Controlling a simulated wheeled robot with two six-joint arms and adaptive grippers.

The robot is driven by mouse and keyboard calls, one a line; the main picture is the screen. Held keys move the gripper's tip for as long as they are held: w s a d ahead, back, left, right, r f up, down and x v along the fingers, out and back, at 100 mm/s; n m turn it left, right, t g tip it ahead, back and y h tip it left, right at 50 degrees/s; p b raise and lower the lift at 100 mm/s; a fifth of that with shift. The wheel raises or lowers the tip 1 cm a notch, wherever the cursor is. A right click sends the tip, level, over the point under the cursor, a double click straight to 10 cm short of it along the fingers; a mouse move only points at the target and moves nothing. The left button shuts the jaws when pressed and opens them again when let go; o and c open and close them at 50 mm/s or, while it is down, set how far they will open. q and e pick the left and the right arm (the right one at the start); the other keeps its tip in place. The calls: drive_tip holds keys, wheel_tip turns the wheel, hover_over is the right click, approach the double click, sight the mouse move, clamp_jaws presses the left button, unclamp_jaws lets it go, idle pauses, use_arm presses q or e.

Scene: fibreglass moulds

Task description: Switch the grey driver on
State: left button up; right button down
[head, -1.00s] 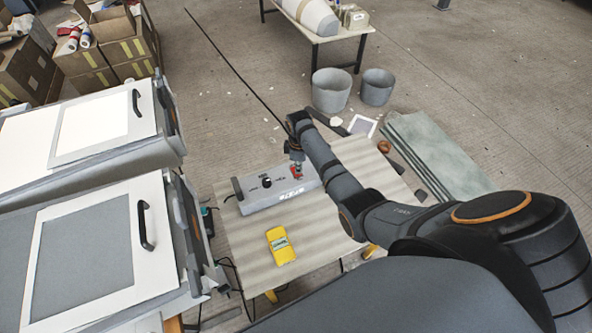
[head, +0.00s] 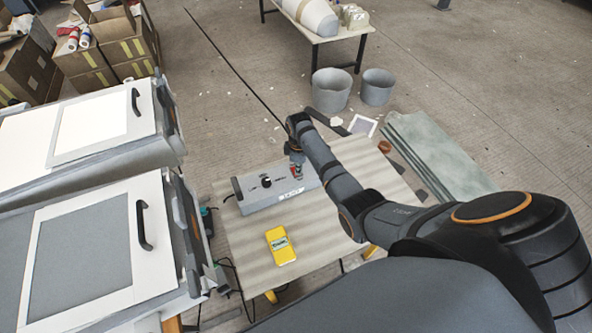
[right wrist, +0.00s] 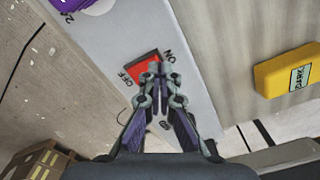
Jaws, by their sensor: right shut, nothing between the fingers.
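The grey driver (head: 268,189) is a box with a handle at its left end, lying on the small table. A black knob (head: 265,181) sits on its top. In the right wrist view a red rocker switch (right wrist: 143,68) shows on the driver's face (right wrist: 110,60), marked ON and OFF. My right gripper (head: 297,170) is over the switch end of the driver. In the right wrist view its fingertips (right wrist: 157,72) are shut, empty, and overlap the switch's edge near the ON mark. I cannot tell whether they touch it. My left gripper is not in view.
A yellow meter (head: 280,246) lies on the table (head: 240,243) in front of the driver. White-framed cases (head: 110,245) stand close on the left. Two grey buckets (head: 331,90) and a greenish slab (head: 440,150) are on the floor beyond.

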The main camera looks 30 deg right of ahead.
drive_tip(key=shift+f+b, duration=0.3)
drive_tip(key=shift+f, duration=0.25)
drive_tip(key=shift+r, duration=0.15)
wheel_tip(320, 180, up, 7)
drive_tip(key=p, duration=0.8)
idle(0.3)
